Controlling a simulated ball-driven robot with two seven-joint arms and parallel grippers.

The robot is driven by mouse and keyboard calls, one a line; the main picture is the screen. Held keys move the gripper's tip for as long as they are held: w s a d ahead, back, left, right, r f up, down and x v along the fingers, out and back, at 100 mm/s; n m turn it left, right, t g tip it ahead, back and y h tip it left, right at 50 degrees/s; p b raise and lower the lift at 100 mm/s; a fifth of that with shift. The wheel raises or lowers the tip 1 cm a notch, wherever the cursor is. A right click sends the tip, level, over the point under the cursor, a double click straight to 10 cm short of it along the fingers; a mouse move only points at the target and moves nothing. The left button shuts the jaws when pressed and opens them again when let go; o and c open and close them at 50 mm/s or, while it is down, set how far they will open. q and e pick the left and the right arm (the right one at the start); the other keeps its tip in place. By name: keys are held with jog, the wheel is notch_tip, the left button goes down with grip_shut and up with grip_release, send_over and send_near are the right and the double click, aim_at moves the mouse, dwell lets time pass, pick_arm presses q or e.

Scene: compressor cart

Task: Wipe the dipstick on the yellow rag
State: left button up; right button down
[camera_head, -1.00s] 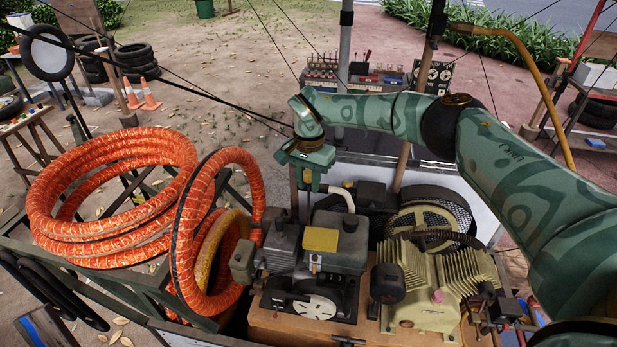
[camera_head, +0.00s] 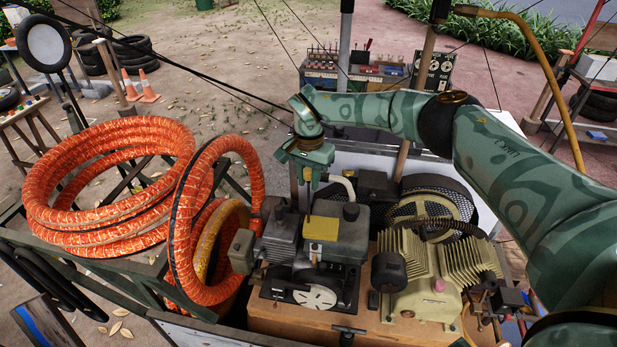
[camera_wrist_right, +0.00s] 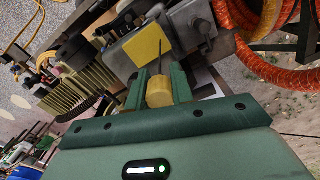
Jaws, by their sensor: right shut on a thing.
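My right gripper (camera_head: 307,178) hangs from its arm just behind the grey engine block, pointing down. In the right wrist view its two green fingers are shut on the dipstick (camera_wrist_right: 159,93), on its short yellow cylindrical handle. A thin dark rod runs from the handle toward the engine; its tip is hard to make out. The yellow rag (camera_head: 321,228) lies on the grey engine housing, in front of the gripper. It also shows in the right wrist view (camera_wrist_right: 146,48), beyond the fingers. I cannot tell whether the rod touches it. My left gripper is not in view.
The finned compressor (camera_head: 432,275) stands right of the engine on the wooden cart deck (camera_head: 270,320). A coiled orange hose (camera_head: 110,190) fills the left side. A tool bench (camera_head: 350,78) stands behind. Thin dark cables cross above.

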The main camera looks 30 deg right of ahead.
jog(key=shift+f, duration=0.1)
jog(key=s+d+p, duration=0.4)
jog(key=d+p, duration=0.1)
jog(key=shift+d, duration=0.4)
dwell(0.8)
jog(key=shift+r+p, duration=0.45)
jog(key=shift+p, duration=0.05)
jog(key=shift+w+r, duration=0.1)
dwell(0.5)
